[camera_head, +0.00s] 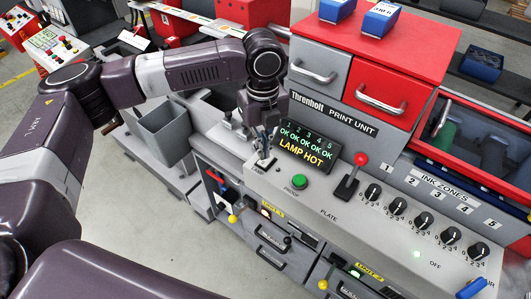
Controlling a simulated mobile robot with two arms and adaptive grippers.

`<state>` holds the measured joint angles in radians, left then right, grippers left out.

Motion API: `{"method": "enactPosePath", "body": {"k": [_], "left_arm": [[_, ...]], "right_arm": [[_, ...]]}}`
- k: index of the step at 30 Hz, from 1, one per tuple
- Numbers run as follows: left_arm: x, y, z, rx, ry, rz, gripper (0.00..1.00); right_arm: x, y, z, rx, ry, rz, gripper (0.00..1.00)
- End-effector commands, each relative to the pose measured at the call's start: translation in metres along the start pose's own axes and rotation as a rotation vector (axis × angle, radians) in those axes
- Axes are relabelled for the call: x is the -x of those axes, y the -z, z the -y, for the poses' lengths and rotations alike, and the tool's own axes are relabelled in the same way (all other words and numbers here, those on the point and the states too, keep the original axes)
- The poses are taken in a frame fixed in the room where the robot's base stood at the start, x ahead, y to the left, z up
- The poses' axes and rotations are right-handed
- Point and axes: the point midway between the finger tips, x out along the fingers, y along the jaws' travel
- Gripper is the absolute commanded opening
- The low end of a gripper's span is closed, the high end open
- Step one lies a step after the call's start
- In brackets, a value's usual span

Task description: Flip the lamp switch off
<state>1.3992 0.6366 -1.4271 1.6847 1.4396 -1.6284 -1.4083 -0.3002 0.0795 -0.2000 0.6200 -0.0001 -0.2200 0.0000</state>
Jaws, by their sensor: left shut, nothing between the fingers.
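The lamp switch (263,163) is a small light-coloured lever on the left end of the grey console, beside a LAMP label. Its exact position is hard to tell, as my gripper partly covers it. My left gripper (264,152) points down right over the switch, its fingers shut with nothing held. I cannot tell whether the fingertips touch the lever. The black display (306,146) just right of it reads OK several times in green and LAMP HOT in yellow. My right gripper is not in view.
The console (325,200) carries a green PROOF button (299,181), a red-knobbed lever (353,175) and several black ink-zone dials (420,222). Grey and red drawers (390,88) rise behind the display. A grey bin (165,132) stands left. Floor at lower left is clear.

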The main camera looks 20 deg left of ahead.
Motion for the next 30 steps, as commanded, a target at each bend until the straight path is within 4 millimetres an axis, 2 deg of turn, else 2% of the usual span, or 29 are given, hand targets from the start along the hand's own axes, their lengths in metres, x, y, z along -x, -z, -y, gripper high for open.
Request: {"method": "enactPosePath", "body": {"k": [1, 8, 16, 30], "left_arm": [[0.008, 0.000, 0.000, 0.000, 0.000, 0.000, 0.00], [0.023, 0.000, 0.000, 0.000, 0.001, 0.000, 0.00], [0.042, 0.000, 0.001, 0.000, 0.002, 0.001, 0.00], [0.043, 0.000, 0.001, 0.000, 0.002, 0.001, 0.00]], "right_arm": [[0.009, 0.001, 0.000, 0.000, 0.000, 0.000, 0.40], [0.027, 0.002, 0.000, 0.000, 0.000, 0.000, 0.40], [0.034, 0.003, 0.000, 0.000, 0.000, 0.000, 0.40], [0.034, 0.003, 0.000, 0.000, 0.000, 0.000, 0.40]]}}
